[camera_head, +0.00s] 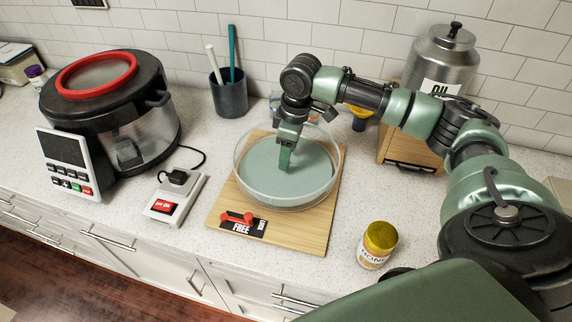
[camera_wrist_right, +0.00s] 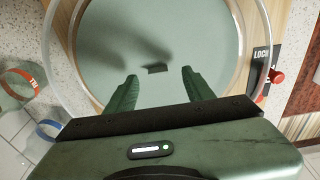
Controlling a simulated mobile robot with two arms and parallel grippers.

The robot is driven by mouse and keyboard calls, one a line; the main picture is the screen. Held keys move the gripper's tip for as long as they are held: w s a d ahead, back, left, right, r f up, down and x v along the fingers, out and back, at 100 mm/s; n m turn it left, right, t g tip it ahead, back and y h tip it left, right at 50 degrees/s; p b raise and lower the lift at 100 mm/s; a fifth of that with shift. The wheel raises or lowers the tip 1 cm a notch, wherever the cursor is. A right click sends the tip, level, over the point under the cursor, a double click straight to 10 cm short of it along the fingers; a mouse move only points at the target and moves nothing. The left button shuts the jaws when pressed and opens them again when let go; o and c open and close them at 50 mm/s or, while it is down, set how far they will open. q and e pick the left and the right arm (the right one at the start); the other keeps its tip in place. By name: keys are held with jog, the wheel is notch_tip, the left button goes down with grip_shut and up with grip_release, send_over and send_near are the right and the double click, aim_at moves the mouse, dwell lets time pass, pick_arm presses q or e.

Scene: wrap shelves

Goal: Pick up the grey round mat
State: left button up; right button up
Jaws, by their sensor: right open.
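The grey round mat (camera_head: 262,170) lies flat inside a clear round dish (camera_head: 240,190). The dish stands on a wooden board (camera_head: 310,235). The mat also fills much of the wrist view (camera_wrist_right: 150,30), with a small dark mark or tab (camera_wrist_right: 155,69) near its middle. My right gripper (camera_head: 285,160) points down over the mat, inside the dish rim. In the wrist view its two fingers (camera_wrist_right: 158,75) are apart with nothing between them. I cannot tell whether the fingertips touch the mat. My left gripper is not in view.
A honey jar (camera_head: 378,244) stands right of the board. A switch box (camera_head: 174,197) and a large pot with a red ring (camera_head: 110,110) are on the left. A dark cup (camera_head: 229,97) and a metal canister (camera_head: 443,65) stand behind. The board's label has a red piece (camera_head: 236,218).

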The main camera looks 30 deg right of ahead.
jog(key=shift+w+f, duration=0.15)
jog(key=shift+f, duration=0.6)
jog(key=shift+w+f, duration=0.1)
jog(key=shift+f, duration=0.6)
jog(key=shift+r, duration=0.1)
grip_shut()
jog(key=shift+r, duration=0.1)
